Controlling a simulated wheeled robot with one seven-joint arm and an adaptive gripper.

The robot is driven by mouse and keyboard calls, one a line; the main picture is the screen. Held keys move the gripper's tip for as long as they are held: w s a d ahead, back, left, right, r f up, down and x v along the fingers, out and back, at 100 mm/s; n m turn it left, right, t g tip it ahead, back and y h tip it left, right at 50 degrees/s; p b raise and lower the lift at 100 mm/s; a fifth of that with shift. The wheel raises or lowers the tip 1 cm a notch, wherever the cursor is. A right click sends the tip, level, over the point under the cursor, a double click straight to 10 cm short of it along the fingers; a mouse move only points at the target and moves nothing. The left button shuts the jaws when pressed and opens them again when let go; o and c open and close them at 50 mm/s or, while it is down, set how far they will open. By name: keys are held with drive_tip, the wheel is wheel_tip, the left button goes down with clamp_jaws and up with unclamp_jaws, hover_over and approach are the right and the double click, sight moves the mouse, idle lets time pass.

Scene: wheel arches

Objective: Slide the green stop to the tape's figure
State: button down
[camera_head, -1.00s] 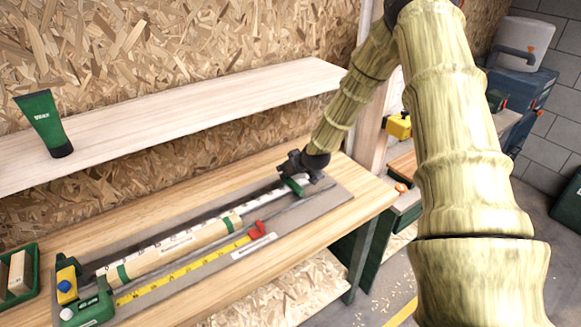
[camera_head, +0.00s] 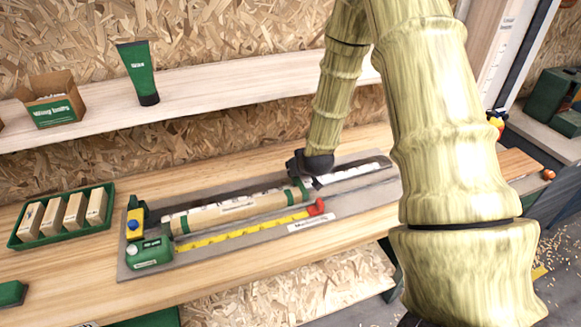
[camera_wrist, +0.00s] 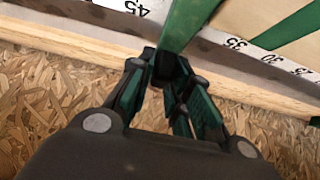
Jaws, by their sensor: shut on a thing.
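My gripper (camera_head: 308,170) is shut on the green stop (camera_wrist: 188,18), which stands on the measuring rail. In the wrist view my fingers (camera_wrist: 168,68) close on its lower end. The rail's white scale (camera_wrist: 235,43) shows 45 left of the stop and 35 and 30 right of it; the exact reading is hidden. A pale wooden piece (camera_head: 235,208) with green bands lies along the rail, its right end close to the stop; I cannot tell if they touch. The yellow tape (camera_head: 240,233) with a red end (camera_head: 316,207) lies in front; its figures are too small to read.
A green tray (camera_head: 65,217) of wooden blocks stands further left. A shelf (camera_head: 210,108) with a green tube (camera_head: 138,72) runs above. The rail right of my gripper is clear.

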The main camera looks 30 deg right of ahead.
idle(0.3)
drive_tip(key=c, duration=1.4)
unclamp_jaws()
drive_tip(key=shift+a, duration=0.1)
drive_tip(key=v, duration=1.2)
